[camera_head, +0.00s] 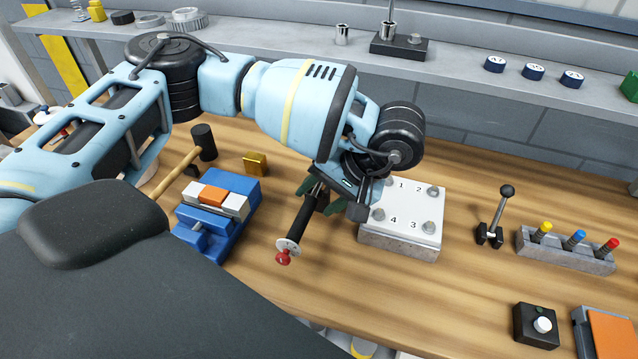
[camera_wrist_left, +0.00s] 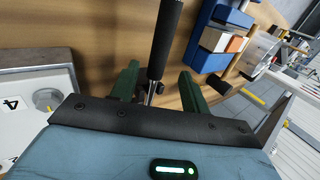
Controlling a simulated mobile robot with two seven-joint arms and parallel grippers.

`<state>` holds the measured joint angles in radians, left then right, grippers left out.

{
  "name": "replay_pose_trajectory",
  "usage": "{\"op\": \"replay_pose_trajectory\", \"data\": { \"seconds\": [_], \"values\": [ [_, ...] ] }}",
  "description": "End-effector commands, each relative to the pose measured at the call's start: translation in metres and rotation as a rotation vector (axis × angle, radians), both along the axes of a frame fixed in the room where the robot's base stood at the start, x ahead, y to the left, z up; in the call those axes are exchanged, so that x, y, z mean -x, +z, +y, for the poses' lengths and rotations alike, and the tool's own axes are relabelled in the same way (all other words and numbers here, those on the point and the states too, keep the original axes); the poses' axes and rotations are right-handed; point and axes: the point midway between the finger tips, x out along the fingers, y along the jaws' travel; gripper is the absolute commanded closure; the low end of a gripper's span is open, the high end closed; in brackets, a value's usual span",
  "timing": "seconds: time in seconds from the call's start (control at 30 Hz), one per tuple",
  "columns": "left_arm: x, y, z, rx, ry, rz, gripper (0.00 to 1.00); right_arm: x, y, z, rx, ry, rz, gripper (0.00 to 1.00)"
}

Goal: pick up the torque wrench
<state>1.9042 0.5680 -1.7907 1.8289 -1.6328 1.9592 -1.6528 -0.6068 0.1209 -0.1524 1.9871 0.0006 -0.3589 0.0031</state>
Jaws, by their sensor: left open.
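The torque wrench (camera_head: 300,222) has a long black grip that ends in a white disc and a red knob, pointing toward the bench's front edge. Its other end is hidden under my left gripper (camera_head: 319,197). The left gripper is open, with its dark green fingers on either side of the wrench. In the left wrist view, the black grip (camera_wrist_left: 165,42) runs between the two spread fingers of the left gripper (camera_wrist_left: 159,75), with a gap on each side. My right gripper is not in view.
A metal block (camera_head: 400,242) with numbered bolts stands just right of the gripper. A blue vise (camera_head: 205,232) and a mallet (camera_head: 203,142) are to the left. A lever (camera_head: 497,215) and a rack of coloured-tip tools (camera_head: 565,252) stand right. Bench between block and lever is clear.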

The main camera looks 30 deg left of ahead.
Motion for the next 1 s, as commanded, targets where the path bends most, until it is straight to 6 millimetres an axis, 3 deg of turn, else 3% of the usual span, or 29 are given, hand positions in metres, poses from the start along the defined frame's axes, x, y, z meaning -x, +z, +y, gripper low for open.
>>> {"op": "replay_pose_trajectory", "data": {
  "seconds": [0.4,0.7,1.0],
  "values": [
    [0.007,-0.039,0.022,0.001,0.001,0.001,0.54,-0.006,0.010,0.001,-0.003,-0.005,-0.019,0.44],
    [0.008,-0.045,0.025,0.000,-0.001,0.001,0.54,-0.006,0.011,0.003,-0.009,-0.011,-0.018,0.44],
    [0.008,-0.045,0.025,0.000,-0.001,0.001,0.90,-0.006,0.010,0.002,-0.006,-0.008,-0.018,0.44]
  ]
}}
